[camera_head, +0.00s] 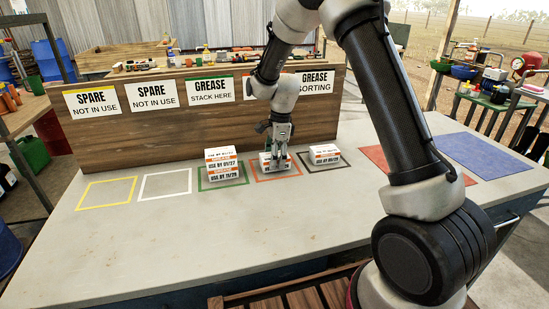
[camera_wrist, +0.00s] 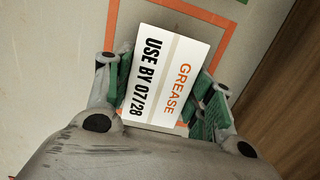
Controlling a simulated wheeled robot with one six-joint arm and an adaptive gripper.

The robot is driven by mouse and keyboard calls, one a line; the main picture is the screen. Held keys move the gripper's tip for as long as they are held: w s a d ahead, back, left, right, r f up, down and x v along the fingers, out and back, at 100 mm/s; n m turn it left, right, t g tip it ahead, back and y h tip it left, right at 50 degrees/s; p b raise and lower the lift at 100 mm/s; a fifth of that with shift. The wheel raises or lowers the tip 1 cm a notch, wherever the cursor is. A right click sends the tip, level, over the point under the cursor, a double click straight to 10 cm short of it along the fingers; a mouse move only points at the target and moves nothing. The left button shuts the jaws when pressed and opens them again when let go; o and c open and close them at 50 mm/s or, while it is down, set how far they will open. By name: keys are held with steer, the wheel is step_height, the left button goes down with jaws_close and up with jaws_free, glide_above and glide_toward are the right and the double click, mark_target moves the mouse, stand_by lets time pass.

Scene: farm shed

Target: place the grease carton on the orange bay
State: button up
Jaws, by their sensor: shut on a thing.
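My gripper (camera_head: 279,162) is shut on a white grease carton (camera_head: 265,161) at the orange bay. In the wrist view the carton (camera_wrist: 168,72) lies between the green-padded fingers (camera_wrist: 165,100), its label reading GREASE, USE BY 07/28. The orange bay (camera_head: 257,181) is an outlined square on the table; its outline also shows in the wrist view (camera_wrist: 222,22). The carton appears within or over the outline. I cannot tell whether its underside touches the table.
Stacked grease cartons (camera_head: 222,166) stand in the green bay (camera_head: 202,188) to the left. Another carton (camera_head: 325,153) sits in the dark bay (camera_head: 343,166) to the right. Yellow (camera_head: 106,208) and white (camera_head: 165,197) bays are empty. A wooden panel (camera_head: 150,130) with signs stands behind.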

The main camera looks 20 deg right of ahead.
mark_target(279, 155)
steer(key=o, duration=1.1)
steer(key=shift+f, duration=0.1)
steer(key=r, duration=0.4)
steer(key=d+r, duration=0.1)
steer(key=r, duration=0.7)
steer(key=shift+d+r, duration=0.15)
steer(key=shift+d, duration=0.1)
steer(key=s+d+r+n+t, duration=0.2)
steer(key=s+d+r+n, duration=0.5)
steer(key=s+r, duration=0.6)
steer(key=s+d+n, duration=0.2)
steer(key=s+n, duration=0.1)
steer(key=s, duration=0.4)
steer(key=s+d+n+t+h, duration=0.1)
steer(key=s+d+n, duration=0.1)
steer(key=s+n, duration=0.2)
steer(key=s+d+f+n+t, duration=0.1)
steer(key=s+n, duration=0.3)
steer(key=s, duration=0.6)
steer(key=shift+d+f, duration=0.1)
steer(key=shift+d, duration=0.6)
